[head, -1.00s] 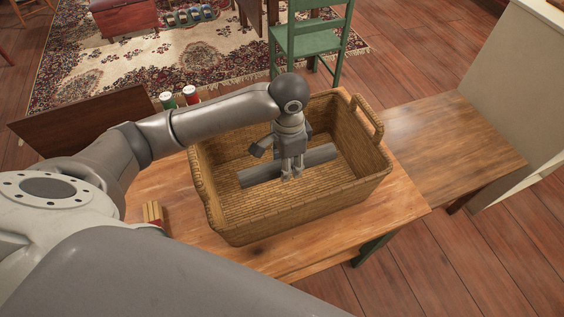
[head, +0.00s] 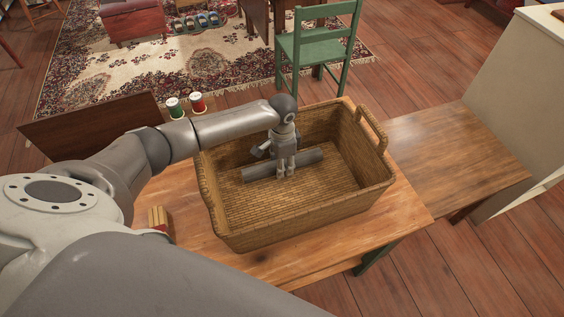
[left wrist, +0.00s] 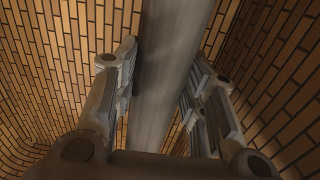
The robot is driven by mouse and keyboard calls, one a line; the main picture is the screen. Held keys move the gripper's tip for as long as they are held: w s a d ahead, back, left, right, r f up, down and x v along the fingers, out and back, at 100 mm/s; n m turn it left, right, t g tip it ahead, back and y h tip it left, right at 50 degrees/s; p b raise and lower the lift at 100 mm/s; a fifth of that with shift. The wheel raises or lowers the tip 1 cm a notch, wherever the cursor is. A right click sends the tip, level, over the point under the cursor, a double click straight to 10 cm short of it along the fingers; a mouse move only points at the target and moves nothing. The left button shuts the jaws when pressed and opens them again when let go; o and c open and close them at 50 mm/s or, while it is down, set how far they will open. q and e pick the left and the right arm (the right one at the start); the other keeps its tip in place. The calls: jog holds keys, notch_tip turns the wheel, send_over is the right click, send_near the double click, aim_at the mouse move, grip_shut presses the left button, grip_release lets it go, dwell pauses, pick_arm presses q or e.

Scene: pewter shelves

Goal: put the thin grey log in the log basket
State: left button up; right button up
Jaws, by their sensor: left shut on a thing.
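The thin grey log (head: 310,158) is inside the log basket (head: 300,221), a woven tan basket with raised end handles on the table. My left gripper (head: 285,173) reaches down into the basket from above and is shut around the middle of the log. In the left wrist view the log (left wrist: 170,75) runs between the two fingers of the left gripper (left wrist: 160,85), with the basket's weave (left wrist: 50,70) behind it. I cannot tell whether the log touches the basket floor. My right gripper is not in view.
The wooden table (head: 400,215) bears the basket, with a lower wooden surface (head: 450,155) to its right. A green chair (head: 318,45) stands behind. Two spools, green (head: 176,108) and red (head: 198,102), stand at the back left. A small yellowish bundle (head: 157,217) lies left of the basket.

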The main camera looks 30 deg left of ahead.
pick_arm(q)
jog(key=shift+f, duration=0.2)
jog(key=shift+f, duration=0.1)
jog(key=o, duration=1.2)
notch_tip(320, 180, up, 12)
jog(key=shift+r+b, duration=0.15)
jog(key=shift+b, duration=0.3)
